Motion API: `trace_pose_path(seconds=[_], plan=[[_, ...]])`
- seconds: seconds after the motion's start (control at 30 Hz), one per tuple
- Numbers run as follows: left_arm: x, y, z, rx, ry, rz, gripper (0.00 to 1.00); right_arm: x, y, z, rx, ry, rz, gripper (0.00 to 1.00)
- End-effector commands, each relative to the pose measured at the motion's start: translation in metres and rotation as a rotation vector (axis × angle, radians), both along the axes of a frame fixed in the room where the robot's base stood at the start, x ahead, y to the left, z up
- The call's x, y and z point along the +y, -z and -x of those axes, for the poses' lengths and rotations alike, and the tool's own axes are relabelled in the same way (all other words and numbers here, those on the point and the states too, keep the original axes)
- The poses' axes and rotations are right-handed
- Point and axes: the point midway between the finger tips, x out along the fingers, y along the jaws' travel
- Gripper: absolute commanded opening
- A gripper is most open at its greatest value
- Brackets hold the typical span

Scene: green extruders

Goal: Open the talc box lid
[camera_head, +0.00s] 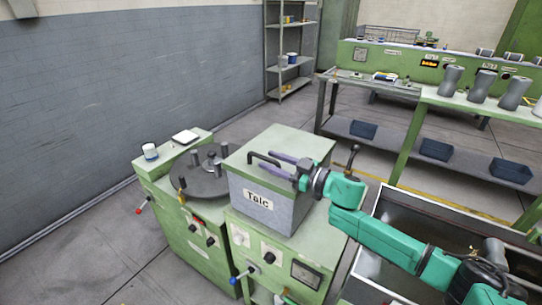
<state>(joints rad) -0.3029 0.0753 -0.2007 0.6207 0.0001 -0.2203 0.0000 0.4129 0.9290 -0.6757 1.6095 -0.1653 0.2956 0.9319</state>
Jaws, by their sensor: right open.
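The talc box (262,207) is a grey box labelled "Talc" that stands on a green machine cabinet. Its pale green lid (291,141) lies flat on top and looks closed. A dark bar handle (256,156) sits on the lid near its front left. My right gripper (265,162) reaches in from the right, low over the lid, with its two purple fingers pointing left at the handle. The fingers are open, and the handle's end is near or between their tips; contact cannot be told. My left gripper is not in view.
A round dark plate (205,184) with posts sits on the machine left of the box. A lever with a black knob (353,150) rises behind my right wrist. An open metal bin (372,217) lies below my right arm. A green workbench (420,92) stands behind.

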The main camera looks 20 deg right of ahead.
Motion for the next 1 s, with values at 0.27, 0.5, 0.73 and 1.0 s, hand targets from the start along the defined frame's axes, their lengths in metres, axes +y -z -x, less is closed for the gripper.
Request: trace_pose_path(seconds=[0.27, 0.5, 0.73, 1.0], plan=[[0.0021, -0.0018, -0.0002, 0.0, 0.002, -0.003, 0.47, 0.0044, 0.0006, -0.0048, 0.0, -0.001, 0.002, 0.47], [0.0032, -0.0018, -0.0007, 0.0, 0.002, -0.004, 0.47, 0.0042, 0.0006, -0.0045, 0.0, -0.001, 0.002, 0.0], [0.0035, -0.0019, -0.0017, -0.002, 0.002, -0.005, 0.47, 0.004, 0.0006, -0.0044, 0.0, -0.001, 0.002, 0.0], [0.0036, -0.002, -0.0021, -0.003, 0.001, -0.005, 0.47, 0.004, 0.0005, -0.0045, 0.0, -0.001, 0.002, 0.0]])
